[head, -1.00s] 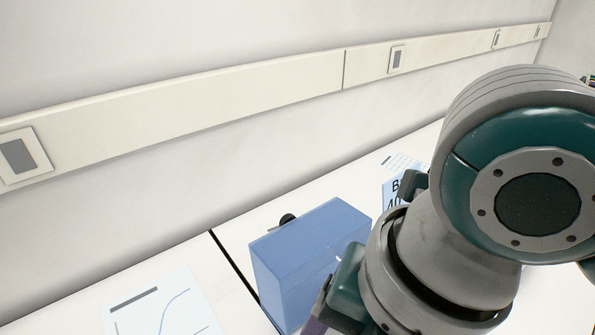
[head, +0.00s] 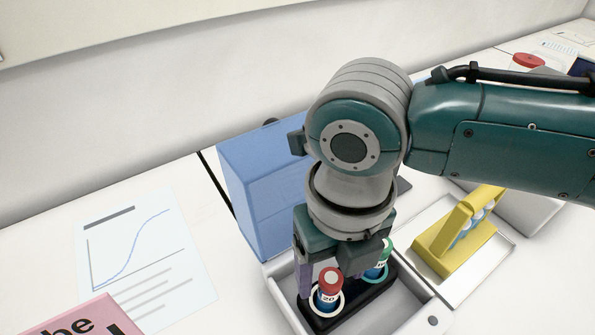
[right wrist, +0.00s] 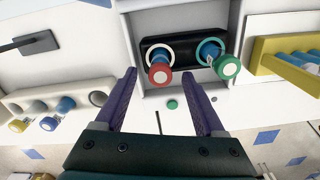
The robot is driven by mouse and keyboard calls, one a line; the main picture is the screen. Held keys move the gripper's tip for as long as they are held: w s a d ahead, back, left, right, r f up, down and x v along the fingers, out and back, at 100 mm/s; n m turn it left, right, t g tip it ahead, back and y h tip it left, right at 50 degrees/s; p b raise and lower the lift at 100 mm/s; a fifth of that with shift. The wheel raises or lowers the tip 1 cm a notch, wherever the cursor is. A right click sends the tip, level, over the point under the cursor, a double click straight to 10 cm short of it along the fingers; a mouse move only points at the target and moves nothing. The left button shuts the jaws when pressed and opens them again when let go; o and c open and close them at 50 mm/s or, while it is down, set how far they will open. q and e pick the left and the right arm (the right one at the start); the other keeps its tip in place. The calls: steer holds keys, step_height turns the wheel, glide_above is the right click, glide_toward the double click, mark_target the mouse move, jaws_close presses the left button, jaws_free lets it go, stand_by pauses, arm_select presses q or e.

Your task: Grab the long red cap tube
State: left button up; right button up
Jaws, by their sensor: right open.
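A green-capped tube (head: 377,262) stands in the other, green-ringed hole. My right gripper (head: 330,268) hangs over the rack, open, its purple fingers near the red-capped tube. In the right wrist view, the red cap (right wrist: 159,73) appears between the tips of the two fingers (right wrist: 159,78), with the green cap (right wrist: 228,67) to the right, outside them. Contact cannot be told. My left gripper is not in view.
The rack sits in a pale tray (head: 408,322). A blue box (head: 262,185) stands behind it. A yellow rack with tubes (head: 455,240) is to the right. A graph sheet (head: 145,255) and a pink box (head: 92,322) are at left. Another tube holder (right wrist: 75,100) shows at left in the wrist view.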

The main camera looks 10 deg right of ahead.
step_height(320, 180, down, 2)
steer(key=shift+f, duration=0.1)
jaws_close()
stand_by(0.5)
stand_by(0.4)
